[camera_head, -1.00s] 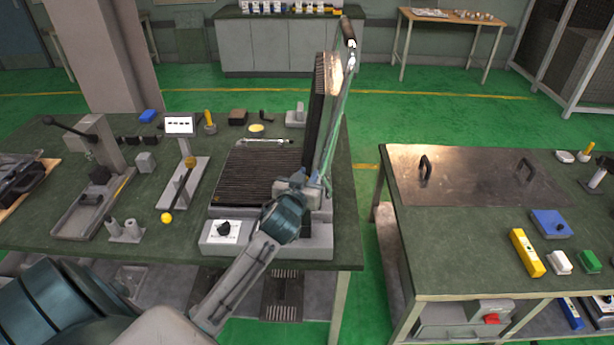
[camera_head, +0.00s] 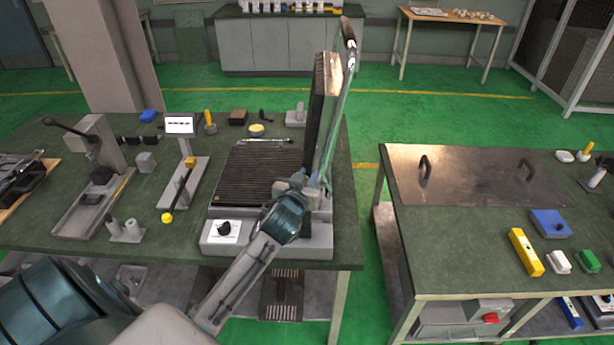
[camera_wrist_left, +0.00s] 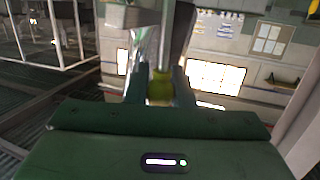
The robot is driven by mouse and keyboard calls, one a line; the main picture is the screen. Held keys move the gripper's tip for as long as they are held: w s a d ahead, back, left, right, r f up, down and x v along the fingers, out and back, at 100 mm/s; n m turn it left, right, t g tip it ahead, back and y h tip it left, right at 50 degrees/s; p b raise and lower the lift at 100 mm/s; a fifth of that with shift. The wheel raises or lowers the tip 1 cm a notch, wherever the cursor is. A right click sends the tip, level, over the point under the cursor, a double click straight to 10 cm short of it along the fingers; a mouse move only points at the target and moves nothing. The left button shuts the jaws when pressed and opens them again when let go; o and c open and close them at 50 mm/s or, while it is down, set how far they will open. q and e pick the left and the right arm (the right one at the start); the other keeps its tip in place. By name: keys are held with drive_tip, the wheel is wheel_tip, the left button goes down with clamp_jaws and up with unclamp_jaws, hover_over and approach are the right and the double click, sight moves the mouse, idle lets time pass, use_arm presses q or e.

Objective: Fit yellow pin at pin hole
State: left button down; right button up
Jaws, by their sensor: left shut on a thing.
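My left gripper (camera_head: 318,187) is at the right side of the heating element's base, beside the foot of its raised plate. In the left wrist view its fingers (camera_wrist_left: 160,88) are shut on a yellow piece, the yellow pin (camera_wrist_left: 160,92). The pin is largely hidden by the fingers, and I cannot make it out in the head view. The heating element has a ribbed lower plate (camera_head: 258,172), an upright ribbed upper plate (camera_head: 322,105) and a base with a dial (camera_head: 226,229). I cannot see the pin hole, nor whether the pin is in it. My right gripper is not in view.
A small stand with a yellow-ended rod (camera_head: 180,192) and a lever press (camera_head: 97,180) stand to the left. A white display (camera_head: 179,125) and small parts are behind. A second table (camera_head: 470,255) stands right, across a gap. The raised plate and its handle tower beside my gripper.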

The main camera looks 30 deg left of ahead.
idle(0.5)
use_arm(q)
drive_tip(key=shift+f+b, duration=1.25)
drive_tip(key=shift+f, duration=0.55)
drive_tip(key=shift+r, duration=0.1)
drive_tip(key=shift+r+p, duration=1.3)
drive_tip(key=shift+r, duration=0.05)
idle(1.1)
drive_tip(key=shift+f+b, duration=0.85)
drive_tip(key=shift+f, duration=0.6)
drive_tip(key=c, duration=1.2)
unclamp_jaws()
drive_tip(key=shift+o, duration=0.2)
drive_tip(key=shift+s, duration=0.1)
